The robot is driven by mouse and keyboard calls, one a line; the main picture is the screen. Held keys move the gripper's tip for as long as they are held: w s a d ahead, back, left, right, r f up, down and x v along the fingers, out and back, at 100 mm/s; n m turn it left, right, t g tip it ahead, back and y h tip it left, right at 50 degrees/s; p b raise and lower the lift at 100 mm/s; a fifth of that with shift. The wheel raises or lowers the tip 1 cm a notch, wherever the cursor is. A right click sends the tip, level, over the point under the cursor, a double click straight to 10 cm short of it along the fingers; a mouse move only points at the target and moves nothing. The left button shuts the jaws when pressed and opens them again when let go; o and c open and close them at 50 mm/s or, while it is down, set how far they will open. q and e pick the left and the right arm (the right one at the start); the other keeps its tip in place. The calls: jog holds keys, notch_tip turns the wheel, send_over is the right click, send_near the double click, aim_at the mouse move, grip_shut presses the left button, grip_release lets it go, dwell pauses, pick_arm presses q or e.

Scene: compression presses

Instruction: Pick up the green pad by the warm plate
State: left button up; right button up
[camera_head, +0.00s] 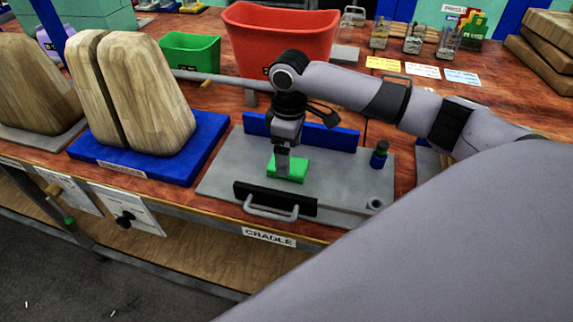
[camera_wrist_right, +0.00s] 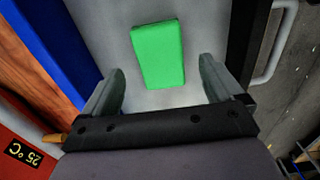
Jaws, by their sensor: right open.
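A flat green pad (camera_head: 290,171) lies on the grey plate (camera_head: 222,180) behind the sign CRADLE. The pad (camera_wrist_right: 158,53) also shows in the right wrist view, just beyond the fingertips. My right gripper (camera_head: 282,172) points down over the pad, and in the head view it hides part of it. In the right wrist view my right gripper (camera_wrist_right: 164,78) is open, its two fingers apart with nothing held between them. Which plate is the warm plate I cannot tell. My left gripper is not in view.
A black bar with a metal handle (camera_head: 272,211) borders the plate's front; a blue rail (camera_head: 345,139) runs behind. Wooden blocks (camera_head: 160,95) on a blue base stand left. Red (camera_head: 262,35) and green bins (camera_head: 190,54) stand behind.

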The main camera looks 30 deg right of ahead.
notch_tip(320, 180, down, 4)
jog(key=shift+r, duration=0.1)
jog(key=c, duration=1.1)
jog(key=shift+w+r, duration=0.1)
notch_tip(320, 180, up, 20)
jog(key=shift+f+p, duration=0.1)
jog(key=shift+p, duration=0.5)
